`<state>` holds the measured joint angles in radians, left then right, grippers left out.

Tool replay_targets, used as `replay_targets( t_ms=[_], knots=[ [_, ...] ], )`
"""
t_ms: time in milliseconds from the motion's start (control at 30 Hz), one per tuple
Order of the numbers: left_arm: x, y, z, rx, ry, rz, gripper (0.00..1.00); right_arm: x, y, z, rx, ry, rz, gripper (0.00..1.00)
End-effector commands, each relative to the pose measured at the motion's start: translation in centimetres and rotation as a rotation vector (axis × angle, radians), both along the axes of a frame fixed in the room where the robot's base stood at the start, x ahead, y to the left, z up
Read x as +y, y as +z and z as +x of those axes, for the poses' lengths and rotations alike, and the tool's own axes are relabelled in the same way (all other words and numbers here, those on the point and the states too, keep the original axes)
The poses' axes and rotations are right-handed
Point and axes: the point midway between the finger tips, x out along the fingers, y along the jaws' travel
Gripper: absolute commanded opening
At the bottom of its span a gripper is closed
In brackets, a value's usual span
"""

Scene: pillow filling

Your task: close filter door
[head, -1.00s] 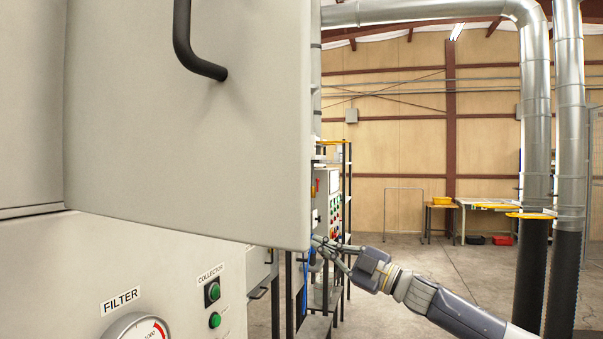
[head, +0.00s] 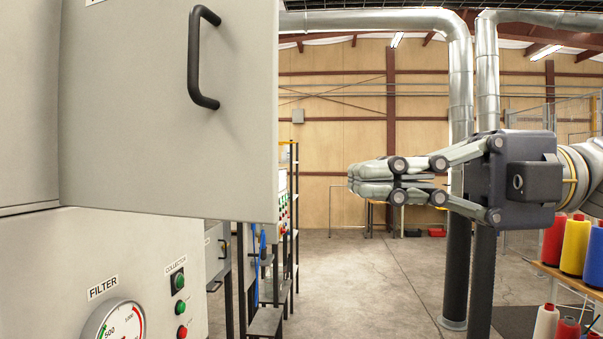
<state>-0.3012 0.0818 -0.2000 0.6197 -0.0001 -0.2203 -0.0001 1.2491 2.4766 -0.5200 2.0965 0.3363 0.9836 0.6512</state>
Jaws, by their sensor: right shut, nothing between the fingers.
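The filter door (head: 150,110) is a large pale grey panel at the upper left, with a black bar handle (head: 194,60). It stands swung out from the cabinet front (head: 45,255), which carries the FILTER label and a round gauge (head: 118,325). My right gripper (head: 352,180) is at the right of the door's free edge, with a clear gap between them. Its fingers are shut together, empty, and point left toward the door. My left gripper is not in view.
COLLECTOR buttons (head: 179,281) sit on the cabinet below the door. A dark rack (head: 275,322) stands behind the door edge. Thread spools (head: 575,245) on a shelf are at the lower right. Metal ducts (head: 461,90) rise behind my gripper. The floor between is open.

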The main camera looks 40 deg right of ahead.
Motion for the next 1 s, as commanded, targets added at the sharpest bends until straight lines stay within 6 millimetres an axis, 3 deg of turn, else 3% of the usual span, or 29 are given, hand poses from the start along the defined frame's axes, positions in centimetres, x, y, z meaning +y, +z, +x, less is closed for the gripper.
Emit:
replay_targets(
  t_ms=[167, 567, 800, 1000],
  knots=[
    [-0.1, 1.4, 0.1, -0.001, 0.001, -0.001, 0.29, 1.5, 0.3, 1.2, 0.003, 0.003, -0.001, 0.00],
    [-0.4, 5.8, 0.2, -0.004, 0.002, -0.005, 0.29, 7.4, 0.4, 6.5, 0.006, 0.005, 0.000, 0.00],
    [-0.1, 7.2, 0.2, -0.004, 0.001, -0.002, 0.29, 4.8, 0.4, 8.0, -0.001, -0.002, 0.004, 0.00],
    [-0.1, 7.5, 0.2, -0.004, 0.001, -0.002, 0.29, 3.9, 0.2, 8.5, -0.001, -0.001, 0.001, 0.00]
  ],
)
